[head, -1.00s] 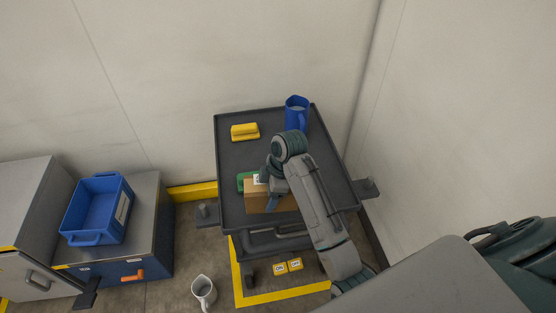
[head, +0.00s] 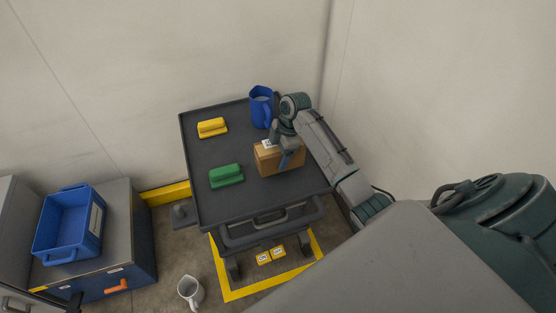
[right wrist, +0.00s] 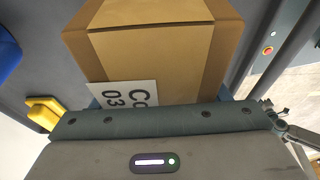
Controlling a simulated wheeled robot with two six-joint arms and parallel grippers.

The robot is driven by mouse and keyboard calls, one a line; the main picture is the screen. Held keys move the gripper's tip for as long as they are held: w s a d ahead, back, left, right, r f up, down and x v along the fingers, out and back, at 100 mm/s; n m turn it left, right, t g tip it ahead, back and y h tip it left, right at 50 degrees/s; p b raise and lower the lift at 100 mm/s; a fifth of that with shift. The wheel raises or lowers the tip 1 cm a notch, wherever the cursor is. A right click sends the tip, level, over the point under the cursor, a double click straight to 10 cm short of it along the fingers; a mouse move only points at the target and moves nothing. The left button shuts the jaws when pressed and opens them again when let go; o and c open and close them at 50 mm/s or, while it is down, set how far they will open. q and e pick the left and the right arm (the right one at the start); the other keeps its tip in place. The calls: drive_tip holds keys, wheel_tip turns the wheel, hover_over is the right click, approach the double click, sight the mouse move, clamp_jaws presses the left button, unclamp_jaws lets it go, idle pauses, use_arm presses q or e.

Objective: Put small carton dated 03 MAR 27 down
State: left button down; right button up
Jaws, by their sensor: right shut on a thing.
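The small brown carton (head: 272,163) is in my right gripper (head: 282,150), over the right part of the dark grey cart top (head: 205,208). A white label shows on the carton's upper face. In the right wrist view the carton (right wrist: 150,50) fills the middle, and its label is partly hidden, with "Co" and "03" readable. I cannot tell whether the carton's underside touches the cart top. My left gripper is out of view.
A green block (head: 226,176) lies left of the carton, and a yellow block (head: 212,128) lies at the back left. A blue jug (head: 261,108) stands behind the carton. The cart's front left is clear. A blue bin (head: 70,228) sits on the cabinet at left.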

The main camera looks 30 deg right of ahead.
wheel_tip(320, 180, down, 3)
drive_tip(key=shift+f, duration=0.15)
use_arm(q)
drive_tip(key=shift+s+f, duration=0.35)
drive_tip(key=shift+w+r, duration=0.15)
use_arm(e)
drive_tip(key=o, duration=1.2)
drive_tip(key=shift+f, duration=0.1)
drive_tip(key=v, duration=1.2)
drive_tip(key=shift+a, duration=0.1)
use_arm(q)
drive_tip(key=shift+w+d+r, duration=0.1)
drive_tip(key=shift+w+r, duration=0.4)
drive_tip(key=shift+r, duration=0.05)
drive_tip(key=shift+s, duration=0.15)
